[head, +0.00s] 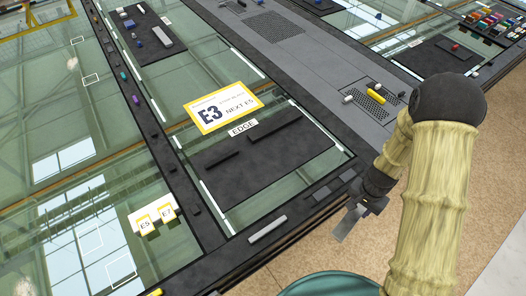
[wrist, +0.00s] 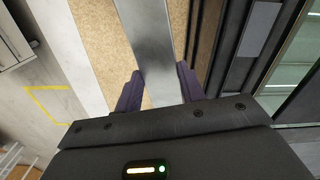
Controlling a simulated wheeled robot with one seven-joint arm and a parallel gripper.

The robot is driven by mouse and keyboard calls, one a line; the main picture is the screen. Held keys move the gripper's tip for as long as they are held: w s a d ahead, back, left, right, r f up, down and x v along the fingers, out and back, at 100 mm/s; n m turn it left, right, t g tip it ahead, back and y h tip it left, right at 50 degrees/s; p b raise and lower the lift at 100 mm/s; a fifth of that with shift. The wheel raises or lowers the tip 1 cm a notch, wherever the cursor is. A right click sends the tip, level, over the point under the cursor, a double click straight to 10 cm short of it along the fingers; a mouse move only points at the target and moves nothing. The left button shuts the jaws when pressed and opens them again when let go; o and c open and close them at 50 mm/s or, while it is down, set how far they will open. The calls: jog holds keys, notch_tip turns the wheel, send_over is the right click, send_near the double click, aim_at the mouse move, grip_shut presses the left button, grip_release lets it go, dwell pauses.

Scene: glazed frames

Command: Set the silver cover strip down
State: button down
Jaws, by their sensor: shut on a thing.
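The silver cover strip (wrist: 145,38) is a long flat metal bar. It runs between the two dark fingers of my gripper (wrist: 158,86) in the wrist view and leaves the top of the picture. My gripper is shut on it. In the head view my gripper (head: 364,206) is just off the right edge of the glazed frame, and the strip (head: 347,222) points down and left from it. The strip is tilted and appears held over the brown floor, apart from the frame. Its far end is cut off in the wrist view.
The glazed frame's dark edge rail (head: 205,225) carries a short grey bar (head: 267,228) and dark inset pieces. A black mat (head: 262,155) with dark bars lies on the glass by a white E3 card (head: 223,107). A teal round thing (head: 330,284) is below.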

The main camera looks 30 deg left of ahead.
jog(key=w+d+f+n+b, duration=0.1)
jog(key=w+d+f+b, duration=0.1)
jog(key=d, duration=0.4)
jog(key=w+d+f+n+b, duration=0.1)
jog(key=w+d+f+b, duration=0.1)
jog(key=d+f+b, duration=0.2)
notch_tip(320, 180, down, 2)
jog(key=shift+w+d+f, duration=0.1)
jog(key=shift+w+d, duration=0.2)
jog(key=shift+d, duration=0.75)
jog(key=shift+s+a, duration=0.15)
